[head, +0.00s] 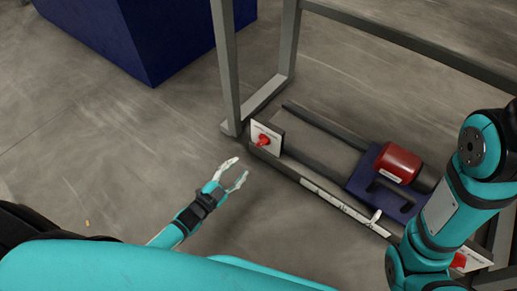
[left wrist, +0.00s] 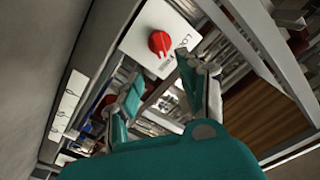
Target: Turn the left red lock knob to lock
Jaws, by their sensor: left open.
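The left red lock knob (head: 263,140) sits on a white plate (head: 267,132) at the left end of the low frame. It also shows in the left wrist view as a round red knob (left wrist: 159,43) on the white plate (left wrist: 150,28), with partly readable lettering beside it. My left gripper (head: 236,176) is open and empty, apart from the knob, below and left of it in the head view. In the left wrist view its two fingers (left wrist: 150,78) are spread, with the knob beyond them. A second red knob (head: 459,260) is at the right end. My right gripper is not in view.
A red motor (head: 398,163) on a dark blue base (head: 361,176) sits within the low frame. A grey metal post (head: 225,70) rises behind the left plate. A dark blue block (head: 150,38) stands at the back left. Bare floor (head: 130,140) lies left of my gripper.

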